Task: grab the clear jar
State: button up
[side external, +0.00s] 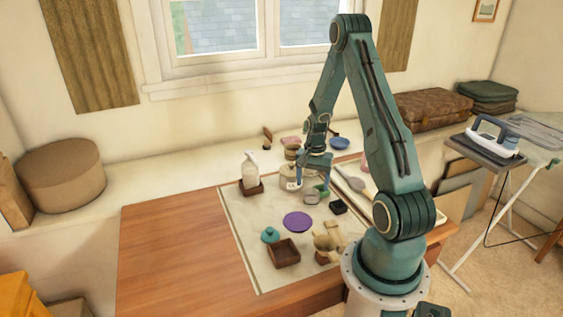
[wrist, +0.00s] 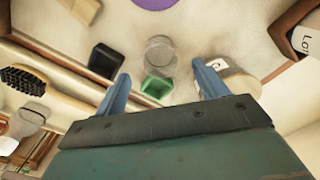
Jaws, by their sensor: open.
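The clear jar (wrist: 160,48) stands upright on the light mat in the wrist view, at the upper middle. In the side external view it shows as a small greyish round thing (side external: 311,198) just below my gripper (side external: 310,187). In the wrist view my gripper (wrist: 161,74) is open, with its two blue fingers apart and nothing held between them. The jar lies beyond the fingertips, roughly centred on the gap. A small green box (wrist: 157,85) sits closer to the gripper, between the fingertips in the picture.
A black box (wrist: 103,60) is left of the jar, and a pale canister (wrist: 240,84) is by the right finger. The table's left part (side external: 170,245) is clear.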

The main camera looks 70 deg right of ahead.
aim_at(312, 194)
jog(key=shift+f, duration=0.35)
jog(key=shift+f, duration=0.15)
jog(key=shift+a+f, duration=0.15)
jog(key=shift+f, duration=2.3)
jog(key=c, duration=1.1)
jog(key=shift+o, duration=0.2)
jog(key=shift+r, duration=0.15)
notch_tip(312, 194, up, 20)
